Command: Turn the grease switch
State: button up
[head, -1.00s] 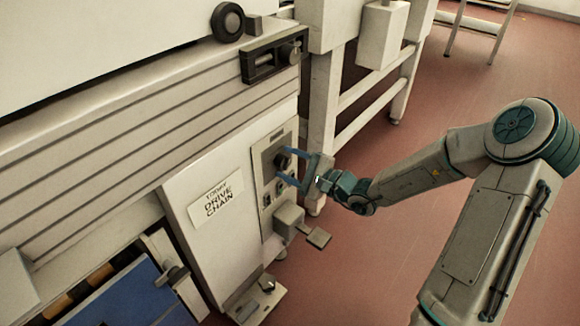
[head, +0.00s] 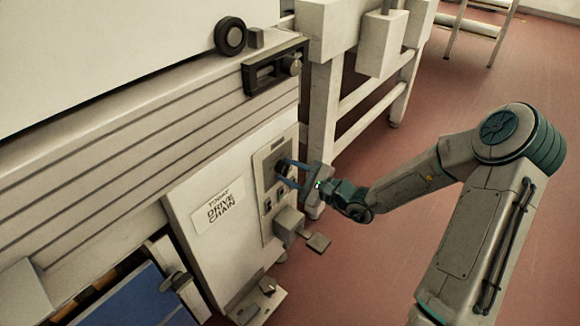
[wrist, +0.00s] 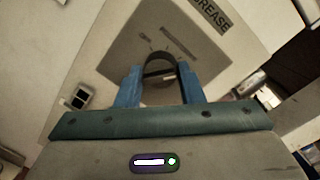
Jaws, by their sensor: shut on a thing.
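The grease switch is a dark round knob (head: 282,166) on a grey panel (head: 264,158) at the right end of the cream machine. In the wrist view the knob (wrist: 160,72) sits between my two blue fingers, below a dark label reading "GREASE" (wrist: 209,14). My gripper (head: 290,172) is shut on the knob, one finger on each side. The fingers hide the knob's sides, and I cannot tell its exact setting.
Small dark rocker switches (head: 267,206) are below the knob. A box with a protruding pedal-like plate (head: 317,242) juts out under the panel. Red floor (head: 400,240) is open at right.

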jog(key=m+p, duration=0.4)
jog(key=p, duration=0.1)
jog(key=shift+r+t, duration=0.25)
jog(key=shift+t, duration=0.05)
jog(key=m+p, duration=0.2)
jog(key=m, duration=0.1)
jog(key=shift+d+f+p, duration=0.1)
jog(key=shift+f+p, duration=0.15)
jog(key=shift+p, duration=0.15)
jog(key=o, duration=0.9)
jog(key=shift+o, duration=0.2)
jog(key=p+v, duration=0.2)
jog(key=v, duration=1.1)
jog(key=shift+s+d+f+p, duration=0.25)
jog(key=shift+f+p, duration=0.05)
